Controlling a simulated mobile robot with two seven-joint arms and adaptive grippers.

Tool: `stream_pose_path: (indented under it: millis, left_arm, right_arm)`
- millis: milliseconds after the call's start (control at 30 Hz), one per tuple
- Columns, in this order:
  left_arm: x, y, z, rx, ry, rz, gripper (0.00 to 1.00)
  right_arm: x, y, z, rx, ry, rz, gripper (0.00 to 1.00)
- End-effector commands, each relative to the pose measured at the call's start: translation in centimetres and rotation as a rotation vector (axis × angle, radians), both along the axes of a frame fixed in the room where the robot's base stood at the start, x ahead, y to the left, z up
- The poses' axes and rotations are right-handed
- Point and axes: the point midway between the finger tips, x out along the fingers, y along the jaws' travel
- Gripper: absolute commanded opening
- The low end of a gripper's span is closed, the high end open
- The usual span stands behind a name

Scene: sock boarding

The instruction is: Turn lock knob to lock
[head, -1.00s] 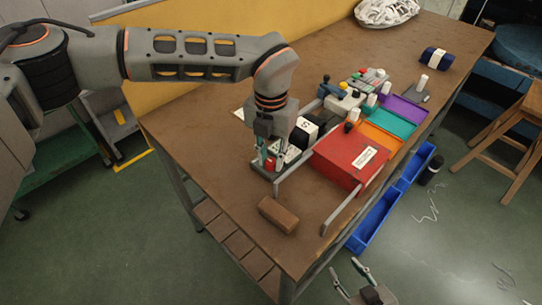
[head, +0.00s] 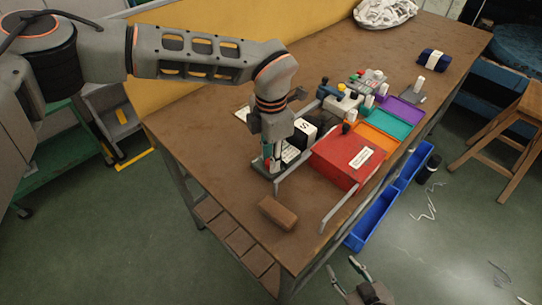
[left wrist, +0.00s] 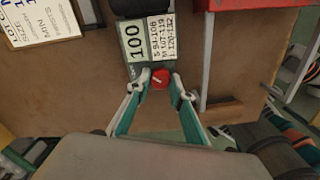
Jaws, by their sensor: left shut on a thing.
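The red lock knob (left wrist: 160,79) sits at the near end of a dark plate with a "100" label and a size chart in the left wrist view. A white mark runs slantwise across its top. My left gripper (left wrist: 161,77) points down, with its green and white fingers closed on opposite sides of the knob. In the head view my left gripper (head: 272,164) is at the near end of the slide on the table, largely hiding the knob. My right gripper (head: 347,268) is at the bottom edge of the head view, fingers apart and empty.
A red box (head: 342,156) stands right of the left gripper, with orange, teal and purple trays beyond. A brown block (head: 278,212) lies on the near table. A black block marked S (head: 304,131) stands close behind the gripper. Blue bins (head: 375,220) hang along the right edge.

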Motion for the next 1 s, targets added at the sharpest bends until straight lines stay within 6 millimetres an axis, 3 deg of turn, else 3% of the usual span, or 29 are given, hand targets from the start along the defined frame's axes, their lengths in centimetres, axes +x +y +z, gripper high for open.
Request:
stream_pose_path:
  millis: [700,733,800,1000]
  left_arm:
    - [0.10,-0.07,0.18,-0.002,-0.003,-0.088,0.00]
    - [0.10,-0.07,0.18,-0.002,-0.003,-0.088,0.24]
    - [0.10,-0.07,0.18,-0.002,-0.003,-0.088,0.38]
    - [0.05,-0.04,0.10,-0.001,-0.002,-0.087,0.38]
  right_arm:
    - [0.64,0.07,0.72,0.004,-0.015,-0.001,0.40]
    - [0.64,0.06,0.72,0.004,-0.015,-0.001,0.40]
    - [0.64,0.06,0.72,0.003,-0.015,-0.001,0.40]
    - [0.66,0.06,0.73,0.003,-0.015,-0.001,0.40]
